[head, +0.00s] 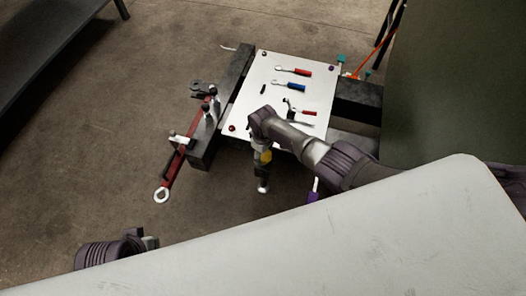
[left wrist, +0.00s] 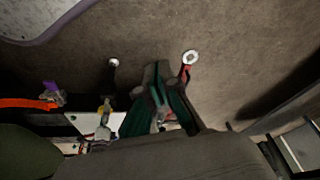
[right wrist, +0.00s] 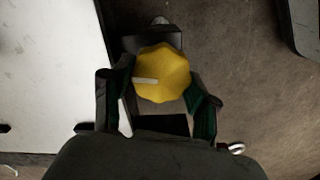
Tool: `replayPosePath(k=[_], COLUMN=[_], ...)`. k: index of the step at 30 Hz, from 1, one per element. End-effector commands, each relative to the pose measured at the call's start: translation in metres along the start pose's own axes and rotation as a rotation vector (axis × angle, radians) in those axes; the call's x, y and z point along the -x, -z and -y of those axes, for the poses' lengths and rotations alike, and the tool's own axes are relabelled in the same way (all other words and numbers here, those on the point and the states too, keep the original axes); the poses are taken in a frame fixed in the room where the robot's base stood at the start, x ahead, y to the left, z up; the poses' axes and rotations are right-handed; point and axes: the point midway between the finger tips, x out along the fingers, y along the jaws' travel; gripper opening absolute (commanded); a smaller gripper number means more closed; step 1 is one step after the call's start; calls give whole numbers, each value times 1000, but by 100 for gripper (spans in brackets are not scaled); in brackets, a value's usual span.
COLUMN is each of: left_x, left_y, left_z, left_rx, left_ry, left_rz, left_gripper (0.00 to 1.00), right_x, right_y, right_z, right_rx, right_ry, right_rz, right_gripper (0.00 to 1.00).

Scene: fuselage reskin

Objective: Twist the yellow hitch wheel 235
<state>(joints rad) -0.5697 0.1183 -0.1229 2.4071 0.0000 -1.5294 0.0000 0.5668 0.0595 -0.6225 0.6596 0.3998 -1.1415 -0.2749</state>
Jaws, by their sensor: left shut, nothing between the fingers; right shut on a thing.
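The yellow hitch wheel (right wrist: 162,74) is a faceted yellow knob with a pale mark on its face. It sits between the fingers of my right gripper (right wrist: 158,100), which is shut on it. In the head view the yellow wheel (head: 265,156) shows small beside my right gripper (head: 262,150), at the near edge of the white panel, above a post with a pale end (head: 263,186). My left gripper (left wrist: 165,95) is shut and empty over the floor. In the head view my left gripper (head: 140,240) is at the lower left, well away from the wheel.
A white panel (head: 290,65) carries several red- and blue-handled tools. A dark beam (head: 235,80) runs along its left side. A red bar with a ring end (head: 170,175) reaches toward the front left. A dark green surface (head: 455,75) stands at the right. Open floor lies at the left.

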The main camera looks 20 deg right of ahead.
Motion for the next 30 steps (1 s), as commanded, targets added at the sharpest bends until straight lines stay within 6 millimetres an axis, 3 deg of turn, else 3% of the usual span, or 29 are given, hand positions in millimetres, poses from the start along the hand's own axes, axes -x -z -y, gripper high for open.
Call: replayPosePath(k=[15, 30], left_x=[-47, -65], left_y=[-4, -7], left_z=[-2, -3], left_rx=[-3, -5], left_ry=[-5, -6], left_rz=[23, 30], left_gripper=[0, 0], right_x=[0, -1], right_y=[-2, -3], right_z=[-1, -1], right_rx=[-482, -764], right_ry=[1, 0], right_rz=[6, 5], right_gripper=[24, 24])
